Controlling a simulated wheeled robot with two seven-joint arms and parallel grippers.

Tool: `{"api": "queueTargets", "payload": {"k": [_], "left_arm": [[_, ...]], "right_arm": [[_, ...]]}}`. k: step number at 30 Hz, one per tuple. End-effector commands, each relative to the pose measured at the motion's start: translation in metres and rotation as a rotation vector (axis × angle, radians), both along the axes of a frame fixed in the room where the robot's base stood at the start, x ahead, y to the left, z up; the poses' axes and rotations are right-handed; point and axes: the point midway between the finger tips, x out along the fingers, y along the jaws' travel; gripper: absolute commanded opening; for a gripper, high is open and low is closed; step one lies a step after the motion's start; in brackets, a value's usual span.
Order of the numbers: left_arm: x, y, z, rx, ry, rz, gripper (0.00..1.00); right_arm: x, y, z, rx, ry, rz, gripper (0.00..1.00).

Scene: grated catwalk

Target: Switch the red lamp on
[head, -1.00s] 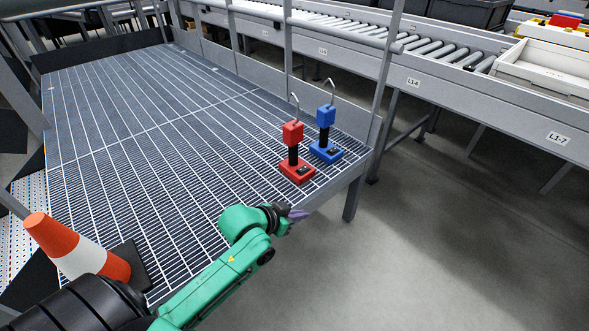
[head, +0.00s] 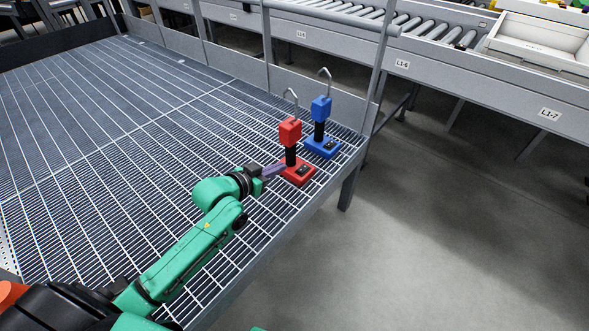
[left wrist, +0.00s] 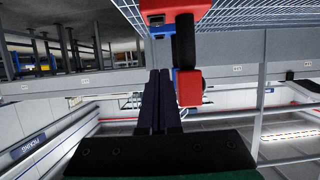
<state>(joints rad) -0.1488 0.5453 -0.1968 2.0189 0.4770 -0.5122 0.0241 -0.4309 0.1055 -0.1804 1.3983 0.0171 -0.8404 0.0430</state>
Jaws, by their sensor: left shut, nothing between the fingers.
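The red lamp (head: 290,131) stands upright on the grating near its right edge. It has a red block head with a hook, a black stem and a red base with a dark switch (head: 303,170) on top. I cannot tell the switch's position. My left gripper (head: 279,168) is shut and empty, its purple fingers just left of the lamp's base. In the left wrist view the picture is upside down: the shut fingers (left wrist: 159,75) point toward the red lamp (left wrist: 189,88), beside its head and stem. Whether they touch it is unclear. My right gripper is not in view.
A blue lamp (head: 320,110) of the same shape stands close behind and right of the red one. A railing post (head: 376,75) rises behind them. The grating (head: 110,140) to the left is clear. A roller conveyor (head: 440,60) runs beyond.

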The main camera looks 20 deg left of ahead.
Motion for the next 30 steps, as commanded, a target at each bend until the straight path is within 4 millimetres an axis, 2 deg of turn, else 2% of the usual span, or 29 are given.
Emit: {"api": "queueTargets", "payload": {"k": [5, 13, 16, 20, 30], "left_arm": [[0.029, -0.012, -0.014, -0.003, -0.002, 0.001, 0.0], [0.081, -0.033, -0.035, -0.002, -0.001, -0.001, 0.0], [0.078, -0.032, -0.056, -0.001, 0.005, -0.001, 0.0], [0.076, -0.031, -0.07, 0.0, 0.002, -0.001, 0.0], [0.075, -0.03, -0.073, 0.001, 0.001, -0.001, 0.0]], "right_arm": [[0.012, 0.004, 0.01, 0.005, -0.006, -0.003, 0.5], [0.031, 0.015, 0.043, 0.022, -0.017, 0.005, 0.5], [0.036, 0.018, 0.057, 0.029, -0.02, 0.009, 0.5], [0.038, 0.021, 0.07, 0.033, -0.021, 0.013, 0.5], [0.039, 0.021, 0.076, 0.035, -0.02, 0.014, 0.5]]}}
